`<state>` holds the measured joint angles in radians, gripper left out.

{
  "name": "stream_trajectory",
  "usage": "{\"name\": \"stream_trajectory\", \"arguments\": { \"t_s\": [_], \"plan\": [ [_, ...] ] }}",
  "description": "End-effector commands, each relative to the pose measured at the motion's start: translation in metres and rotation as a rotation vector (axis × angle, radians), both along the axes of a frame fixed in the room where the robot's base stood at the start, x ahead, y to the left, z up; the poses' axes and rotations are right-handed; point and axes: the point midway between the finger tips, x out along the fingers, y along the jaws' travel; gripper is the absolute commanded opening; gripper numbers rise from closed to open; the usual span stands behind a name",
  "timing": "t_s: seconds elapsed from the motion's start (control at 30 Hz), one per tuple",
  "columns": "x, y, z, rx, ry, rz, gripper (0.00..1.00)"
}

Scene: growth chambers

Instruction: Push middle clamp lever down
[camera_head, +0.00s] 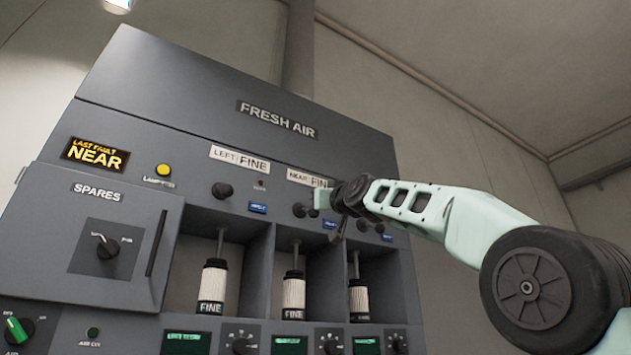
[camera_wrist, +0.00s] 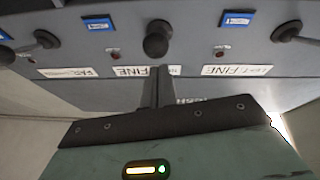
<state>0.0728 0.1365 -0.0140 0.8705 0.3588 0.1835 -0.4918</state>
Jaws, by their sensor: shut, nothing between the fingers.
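The middle clamp lever, a black ball knob (camera_wrist: 157,40), sits beside the NEAR FINE label in the wrist view, which shows the panel upside down. It points almost straight at the wrist camera. In the head view, its knob (camera_head: 300,210) shows just left of my gripper. My gripper (camera_wrist: 157,78) is shut and empty, its dark fingers reaching toward this knob. Whether the tips touch it I cannot tell. In the head view, my gripper (camera_head: 338,230) is small and partly covers the panel around the middle and right levers. The middle filter cartridge (camera_head: 293,290) stands upright in its bay below.
The left lever knob (camera_head: 222,190) and right lever knob (camera_head: 379,228) flank the middle one. Cartridges stand in the left bay (camera_head: 212,285) and right bay (camera_head: 358,298). The SPARES box (camera_head: 95,235) juts out at left. Open air lies right of the cabinet.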

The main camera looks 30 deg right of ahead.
Motion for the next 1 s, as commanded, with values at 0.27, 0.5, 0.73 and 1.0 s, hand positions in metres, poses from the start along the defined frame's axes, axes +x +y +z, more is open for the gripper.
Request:
{"name": "stream_trajectory", "arguments": {
  "t_s": [0.27, 0.5, 0.73, 1.0],
  "plan": [
    [0.004, 0.000, -0.013, 0.000, 0.003, 0.000, 0.00],
    [0.006, 0.000, -0.016, -0.001, 0.007, 0.000, 0.00],
    [0.008, 0.000, -0.017, -0.001, 0.011, 0.001, 0.00],
    [0.007, 0.000, -0.014, -0.001, 0.014, 0.000, 0.00]
  ]
}}
